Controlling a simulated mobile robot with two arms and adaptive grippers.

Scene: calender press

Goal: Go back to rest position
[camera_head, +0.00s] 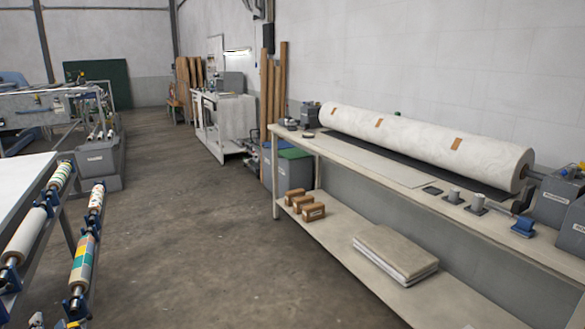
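Neither of my grippers can be made out in the head view, and no part of my arms is clear. The task names no object. The view looks along a workshop with a long bench (400,172) on the right and open floor in the middle.
A big white fabric roll (420,142) lies along the bench top; its lower shelf (345,228) holds brown boxes (303,205) and folded cloth (395,253). Bare floor (190,220) lies between.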

